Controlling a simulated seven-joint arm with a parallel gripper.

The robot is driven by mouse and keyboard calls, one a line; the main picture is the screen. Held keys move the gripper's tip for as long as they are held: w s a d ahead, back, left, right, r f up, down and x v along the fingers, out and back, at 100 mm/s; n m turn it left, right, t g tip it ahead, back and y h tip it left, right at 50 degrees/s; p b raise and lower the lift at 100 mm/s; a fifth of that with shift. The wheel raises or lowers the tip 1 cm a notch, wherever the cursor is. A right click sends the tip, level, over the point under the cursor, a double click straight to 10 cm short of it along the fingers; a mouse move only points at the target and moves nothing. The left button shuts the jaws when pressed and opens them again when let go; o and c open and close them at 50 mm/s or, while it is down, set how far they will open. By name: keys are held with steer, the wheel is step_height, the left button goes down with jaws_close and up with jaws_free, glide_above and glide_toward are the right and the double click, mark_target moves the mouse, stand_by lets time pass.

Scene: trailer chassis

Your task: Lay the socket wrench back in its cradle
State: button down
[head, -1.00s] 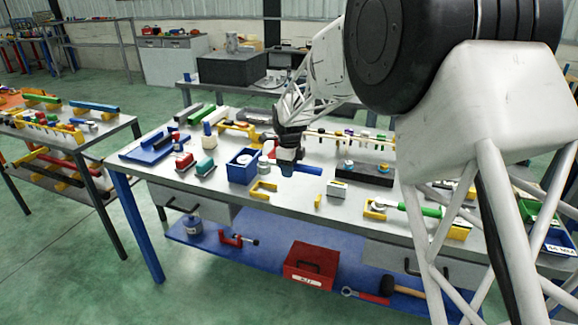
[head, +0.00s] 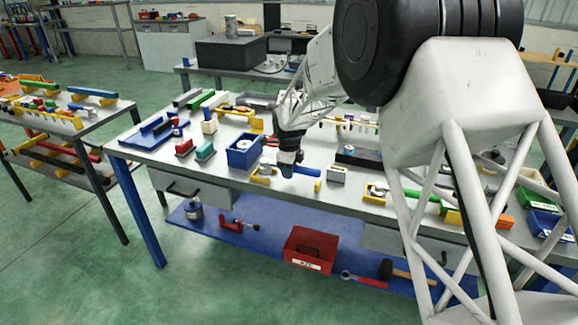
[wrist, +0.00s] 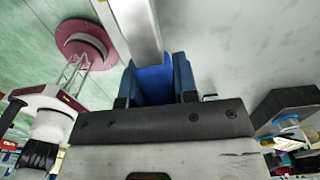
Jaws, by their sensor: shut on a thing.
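My gripper (head: 288,170) points down over the front-middle of the workbench, shut on the socket wrench. The wrench's blue handle (head: 307,171) sticks out to the right of the jaws in the head view. The wrist view shows the blue handle (wrist: 153,86) between my dark blue fingers. The wrench's head is hidden or too small to tell. The cradle shows as a yellow bracket (head: 261,178) left of my gripper and a small yellow post (head: 318,186) to its right. The wrench is between or just above them; I cannot tell whether it touches.
A blue bin (head: 243,153) stands behind and left of the cradle. A small pale box (head: 337,174) stands to its right. Further right lies a green-handled tool (head: 422,197) by another yellow bracket. Red and teal blocks (head: 204,151) are on the left.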

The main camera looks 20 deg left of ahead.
steer(key=shift+f, duration=0.8)
stand_by(0.6)
steer(key=shift+c, duration=1.6)
jaws_free()
steer(key=shift+f, duration=0.1)
steer(key=shift+r, duration=4.05)
steer(key=shift+d, duration=0.15)
